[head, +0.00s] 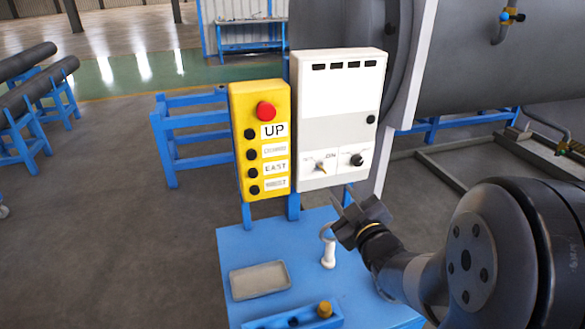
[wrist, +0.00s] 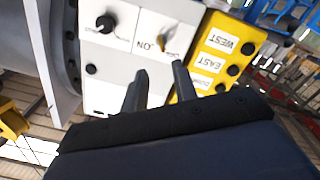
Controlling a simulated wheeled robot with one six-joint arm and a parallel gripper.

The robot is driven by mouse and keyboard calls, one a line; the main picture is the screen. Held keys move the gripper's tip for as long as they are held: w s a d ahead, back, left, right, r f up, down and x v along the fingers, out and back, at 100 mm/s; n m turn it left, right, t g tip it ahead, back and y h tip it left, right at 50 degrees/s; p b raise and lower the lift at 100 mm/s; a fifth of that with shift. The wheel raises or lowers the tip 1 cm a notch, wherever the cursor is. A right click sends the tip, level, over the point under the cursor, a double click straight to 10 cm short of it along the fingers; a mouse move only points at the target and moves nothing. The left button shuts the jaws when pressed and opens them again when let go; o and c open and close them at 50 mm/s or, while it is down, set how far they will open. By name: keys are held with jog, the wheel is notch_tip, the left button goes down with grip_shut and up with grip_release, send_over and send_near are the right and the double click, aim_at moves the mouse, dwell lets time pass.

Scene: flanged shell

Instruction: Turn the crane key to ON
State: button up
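The crane key (head: 322,168) is a small brass-coloured key in a switch low on the front of the white and grey panel (head: 338,128). An "ON" label is beside it. In the wrist view the panel is upside down and the key (wrist: 167,47) shows just beyond my fingertips. My gripper (head: 340,217) is below and in front of the panel in the head view. In the wrist view its two fingers (wrist: 159,70) are apart with nothing between them. They are not seen touching the key. The key's exact angle is hard to tell.
A dark knob (head: 357,160) is right of the key. A yellow button box (head: 262,142) with a red button stands left of the panel. On the blue table (head: 300,242) are a white post (head: 328,255), a grey tray (head: 260,279) and a blue block (head: 290,318).

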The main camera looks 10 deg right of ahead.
aim_at(323, 170)
jog(key=w+a+p, duration=0.1)
jog(key=w, duration=0.2)
jog(key=w+p, duration=0.1)
jog(key=w, duration=0.3)
jog(key=w+a, duration=0.1)
jog(key=w, duration=0.2)
jog(key=shift+w+a+r+p, duration=0.1)
jog(key=shift+w+a+p, duration=0.2)
jog(key=shift+w+p, duration=0.1)
grip_shut()
